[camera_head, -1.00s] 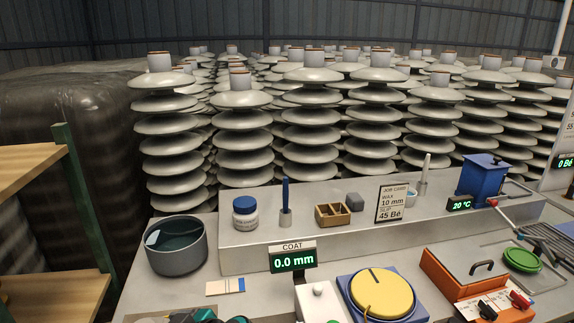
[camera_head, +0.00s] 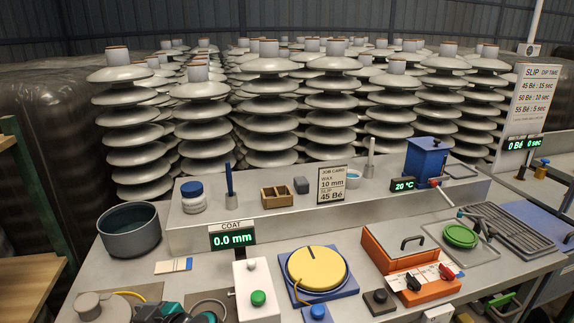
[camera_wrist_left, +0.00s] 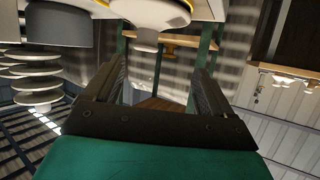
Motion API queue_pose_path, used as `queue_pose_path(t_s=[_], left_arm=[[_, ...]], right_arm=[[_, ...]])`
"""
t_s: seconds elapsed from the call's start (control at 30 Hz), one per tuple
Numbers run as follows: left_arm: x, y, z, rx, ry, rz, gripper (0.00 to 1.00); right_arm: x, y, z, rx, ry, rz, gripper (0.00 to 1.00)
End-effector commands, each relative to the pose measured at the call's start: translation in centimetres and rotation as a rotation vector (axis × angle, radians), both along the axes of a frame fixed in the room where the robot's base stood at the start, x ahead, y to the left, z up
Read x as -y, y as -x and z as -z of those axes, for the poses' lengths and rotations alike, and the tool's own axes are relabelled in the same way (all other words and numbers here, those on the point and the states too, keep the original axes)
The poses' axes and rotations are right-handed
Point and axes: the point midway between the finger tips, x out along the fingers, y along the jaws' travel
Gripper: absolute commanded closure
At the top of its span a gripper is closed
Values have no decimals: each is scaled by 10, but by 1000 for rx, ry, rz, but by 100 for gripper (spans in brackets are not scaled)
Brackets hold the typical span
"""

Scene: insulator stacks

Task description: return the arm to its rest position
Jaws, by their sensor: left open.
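My left gripper (camera_wrist_left: 160,72) shows in the left wrist view with its two dark fingers spread apart. Nothing is held between them. The green body of the gripper fills the bottom of that view. In the head view, a teal and black part at the bottom left edge appears to be mine, but its fingers cannot be made out there. My right gripper is in neither view.
The grey bench holds a dark bowl (camera_head: 131,231), a coat display (camera_head: 233,239), a yellow round pad (camera_head: 317,268) and an orange box (camera_head: 395,248). Insulator stacks (camera_head: 203,120) stand behind. A wooden shelf (camera_head: 28,284) with a green post is at left.

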Motion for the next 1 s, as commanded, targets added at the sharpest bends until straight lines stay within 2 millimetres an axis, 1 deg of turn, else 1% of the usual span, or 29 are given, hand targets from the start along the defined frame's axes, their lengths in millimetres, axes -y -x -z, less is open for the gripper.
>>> queue_pose_path(t_s=[0.03,0.17,0.2,0.3,0.5,0.57,0.63,0.73,0.83,0.87,0.97,1.0], left_arm=[[-21,0,-4,1,-55,-8,16],[-67,2,-16,0,-178,-26,16],[-82,3,-21,0,-218,-31,16],[-116,5,-37,1,-313,-46,16],[-174,10,-72,1,-491,-72,16],[-190,12,-85,1,-540,-80,16],[-180,6,-88,92,-585,1,16],[-167,-5,-100,231,-656,133,16],[-146,-13,-110,356,-715,298,16],[-139,-16,-112,392,-730,355,16],[-106,-22,-115,493,-769,580,16],[-90,-24,-114,524,-774,684,16]], right_arm=[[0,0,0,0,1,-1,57],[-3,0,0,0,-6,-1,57],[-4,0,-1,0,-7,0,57],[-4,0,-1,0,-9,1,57],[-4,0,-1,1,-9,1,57],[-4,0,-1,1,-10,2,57],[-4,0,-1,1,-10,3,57],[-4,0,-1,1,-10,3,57],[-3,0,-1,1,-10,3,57],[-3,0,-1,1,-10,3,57],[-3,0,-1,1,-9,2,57],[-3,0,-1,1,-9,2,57]])
